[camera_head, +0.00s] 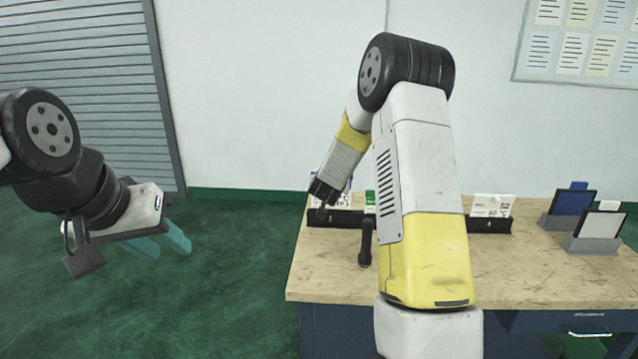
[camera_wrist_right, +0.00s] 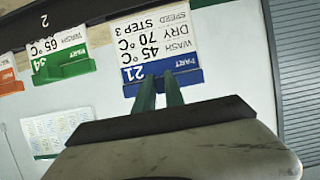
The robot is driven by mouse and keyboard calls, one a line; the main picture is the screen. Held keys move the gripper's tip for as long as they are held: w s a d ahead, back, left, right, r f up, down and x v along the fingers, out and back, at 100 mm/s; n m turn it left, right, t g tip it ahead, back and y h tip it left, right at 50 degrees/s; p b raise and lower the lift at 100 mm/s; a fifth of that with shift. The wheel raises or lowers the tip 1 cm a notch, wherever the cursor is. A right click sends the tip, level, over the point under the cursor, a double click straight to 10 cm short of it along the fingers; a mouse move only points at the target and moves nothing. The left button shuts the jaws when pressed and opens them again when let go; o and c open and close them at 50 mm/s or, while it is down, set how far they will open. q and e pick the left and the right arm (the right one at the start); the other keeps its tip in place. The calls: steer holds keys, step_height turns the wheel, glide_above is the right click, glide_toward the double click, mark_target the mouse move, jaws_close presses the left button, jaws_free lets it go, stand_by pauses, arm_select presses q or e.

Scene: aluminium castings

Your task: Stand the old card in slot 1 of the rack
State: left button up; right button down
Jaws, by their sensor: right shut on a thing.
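In the right wrist view my right gripper (camera_wrist_right: 160,95) is shut on a white card (camera_wrist_right: 150,40) by its blue strip, which reads PART 21; the print is upside down there. The card's far edge is at the picture's top, beside the black rack (camera_wrist_right: 62,17) with a slot numbered 2. I cannot tell whether the card touches the rack. In the head view the rack (camera_head: 490,226) lies along the table's back, partly hidden by my right arm, and my right gripper (camera_head: 325,193) is over its left end. My left gripper (camera_head: 167,246) is open and empty, left of the table.
A green-strip card (camera_wrist_right: 65,58) and an orange-strip card (camera_wrist_right: 10,82) stand along the rack. A white card (camera_head: 492,205) shows at its right end. Blue (camera_head: 571,203) and grey (camera_head: 598,228) stands are at right. The front table is clear.

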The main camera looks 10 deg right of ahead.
steer(key=shift+f, duration=2.95)
steer(key=c, duration=1.3)
jaws_free()
steer(key=shift+c, duration=0.2)
steer(key=v, duration=0.7)
steer(key=shift+s, duration=0.35)
steer(key=shift+r, duration=0.1)
